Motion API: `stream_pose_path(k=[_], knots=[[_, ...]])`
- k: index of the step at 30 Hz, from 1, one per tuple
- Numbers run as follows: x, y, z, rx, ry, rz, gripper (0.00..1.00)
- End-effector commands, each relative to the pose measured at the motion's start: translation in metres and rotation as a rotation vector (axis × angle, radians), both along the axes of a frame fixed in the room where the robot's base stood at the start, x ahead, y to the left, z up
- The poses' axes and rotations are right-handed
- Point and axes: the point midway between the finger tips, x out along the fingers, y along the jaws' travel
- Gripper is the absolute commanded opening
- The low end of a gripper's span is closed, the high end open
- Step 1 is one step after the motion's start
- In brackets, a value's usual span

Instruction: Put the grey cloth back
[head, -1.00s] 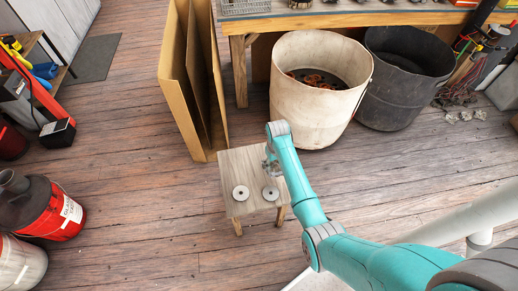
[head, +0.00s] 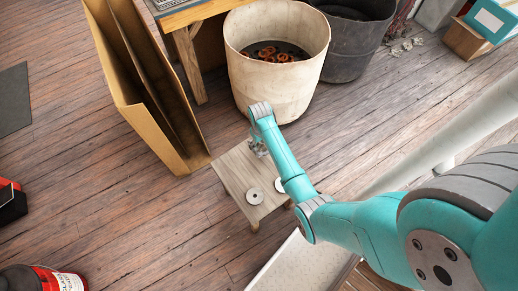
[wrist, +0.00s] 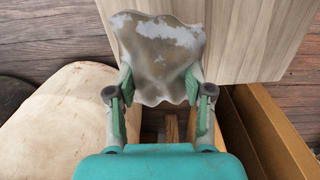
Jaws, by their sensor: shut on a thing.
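The grey cloth (wrist: 160,58), crumpled and stained brownish, is pinched between the two fingers of my gripper (wrist: 158,88) in the wrist view. A small wooden stool (wrist: 255,40) lies behind the cloth there. In the head view my gripper (head: 259,148) is over the far edge of the stool (head: 236,178); the cloth is too small and too hidden by my wrist to make out clearly. I cannot tell whether the cloth touches the stool top.
A cream bin (head: 262,85) holding orange-brown parts stands just behind the stool, with a dark bin (head: 350,45) beside it.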

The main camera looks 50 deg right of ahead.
Motion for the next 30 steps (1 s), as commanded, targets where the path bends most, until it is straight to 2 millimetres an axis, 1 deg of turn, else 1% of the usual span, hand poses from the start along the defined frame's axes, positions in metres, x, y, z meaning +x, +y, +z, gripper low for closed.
stream_pose_path(k=[1, 3, 8, 12, 15, 18, 28, 29, 30], knots=[[0.000, 0.000, -0.007, 0.000, 0.001, 0.000, 0.14], [0.000, 0.000, -0.015, 0.000, 0.000, 0.000, 0.14], [0.001, 0.000, -0.027, 0.000, -0.001, 0.000, 0.14], [0.001, 0.000, -0.047, 0.000, 0.000, 0.001, 0.14], [0.000, 0.000, -0.058, 0.000, 0.000, 0.001, 0.14], [0.001, 0.000, -0.061, 0.000, -0.001, 0.001, 0.14], [0.001, 0.000, -0.063, 0.000, -0.001, 0.001, 0.14], [0.001, 0.000, -0.064, 0.000, -0.001, 0.001, 0.54], [0.001, 0.000, -0.064, 0.000, -0.001, 0.001, 0.64]])
